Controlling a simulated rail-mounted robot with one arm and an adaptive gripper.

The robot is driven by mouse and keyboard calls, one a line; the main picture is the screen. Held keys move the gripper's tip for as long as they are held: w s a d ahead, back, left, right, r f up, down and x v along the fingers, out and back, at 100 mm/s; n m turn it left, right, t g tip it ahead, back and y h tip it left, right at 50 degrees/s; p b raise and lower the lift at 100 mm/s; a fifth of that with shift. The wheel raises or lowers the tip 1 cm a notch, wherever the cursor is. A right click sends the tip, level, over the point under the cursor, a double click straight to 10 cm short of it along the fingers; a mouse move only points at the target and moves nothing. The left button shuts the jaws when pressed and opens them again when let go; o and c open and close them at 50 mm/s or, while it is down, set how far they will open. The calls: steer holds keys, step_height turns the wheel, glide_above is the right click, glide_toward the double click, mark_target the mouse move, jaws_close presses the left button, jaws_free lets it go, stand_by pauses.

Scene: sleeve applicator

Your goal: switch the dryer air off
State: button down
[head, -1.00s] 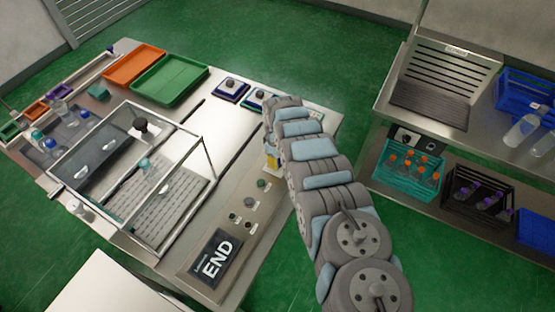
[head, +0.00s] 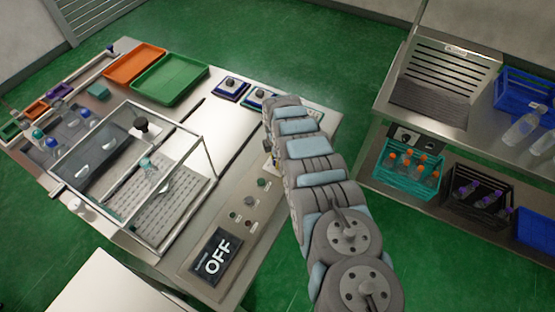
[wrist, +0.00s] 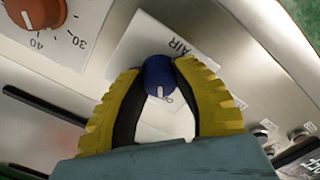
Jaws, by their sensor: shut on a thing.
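A blue knob (wrist: 157,70) stands on a white plate marked AIR in the wrist view. Its white pointer mark faces down the picture, towards small lettering partly covered by a finger. My gripper (wrist: 161,76) has its two yellow fingers shut on the knob, one on each side. In the head view my arm hides the knob and most of the gripper at the bench's right end. A dark display (head: 216,257) at the front of the bench reads OFF.
An orange dial (wrist: 42,8) with a number scale sits close to the knob. Small buttons (head: 248,200) lie on the panel behind the display. A clear-walled frame (head: 150,249) stands to the left, with a bottle inside. A rack with crates (head: 405,184) stands right of my arm.

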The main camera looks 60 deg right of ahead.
steer(key=shift+n, duration=1)
steer(key=c, duration=0.7)
jaws_free()
steer(key=shift+c, duration=0.2)
steer(key=shift+r, duration=0.1)
step_height(320, 180, up, 12)
stand_by(0.6)
